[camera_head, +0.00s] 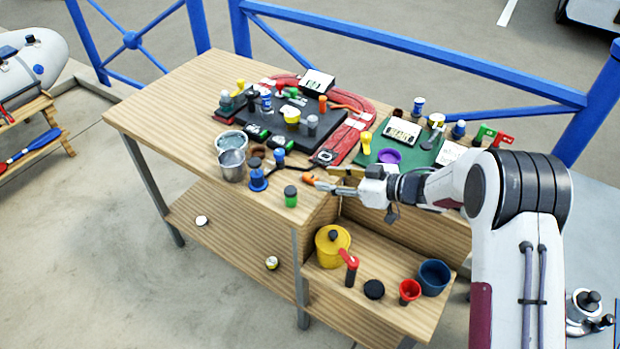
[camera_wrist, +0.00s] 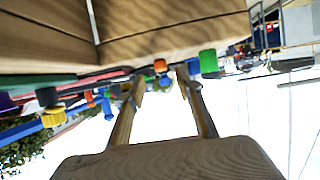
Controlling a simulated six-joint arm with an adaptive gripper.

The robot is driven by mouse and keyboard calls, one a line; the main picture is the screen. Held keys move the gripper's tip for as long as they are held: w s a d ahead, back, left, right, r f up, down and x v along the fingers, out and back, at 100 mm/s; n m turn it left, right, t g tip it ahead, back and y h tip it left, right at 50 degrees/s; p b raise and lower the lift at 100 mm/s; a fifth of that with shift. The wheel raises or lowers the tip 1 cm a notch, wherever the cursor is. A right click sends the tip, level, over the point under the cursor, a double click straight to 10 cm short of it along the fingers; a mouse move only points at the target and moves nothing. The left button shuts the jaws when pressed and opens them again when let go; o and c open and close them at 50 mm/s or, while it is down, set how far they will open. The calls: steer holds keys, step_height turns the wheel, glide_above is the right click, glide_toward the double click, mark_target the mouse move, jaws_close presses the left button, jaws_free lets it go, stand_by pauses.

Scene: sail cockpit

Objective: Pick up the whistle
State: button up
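A small orange thing (camera_head: 308,178), which may be the whistle, lies near the tabletop's front right corner; its shape is too small to make out surely. My gripper (camera_head: 325,186) reaches in from the right, low over the table edge, with its tips close to the orange thing. In the wrist view the two fingers (camera_wrist: 160,82) stand apart with a gap between them. An orange thing (camera_wrist: 160,66) shows in line with this gap, beyond or at the tips. I cannot tell whether the fingers touch it.
A green-lidded jar (camera_head: 291,196) and a blue item (camera_head: 258,180) stand left of the gripper. A metal cup (camera_head: 232,165) is further left. A black board (camera_head: 275,120) and green mat (camera_head: 408,150) hold several small items. A yellow pot (camera_head: 332,246) stands on the lower shelf.

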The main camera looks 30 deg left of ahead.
mark_target(313, 177)
steer(key=shift+x, duration=2.35)
steer(key=shift+s, duration=0.15)
jaws_close()
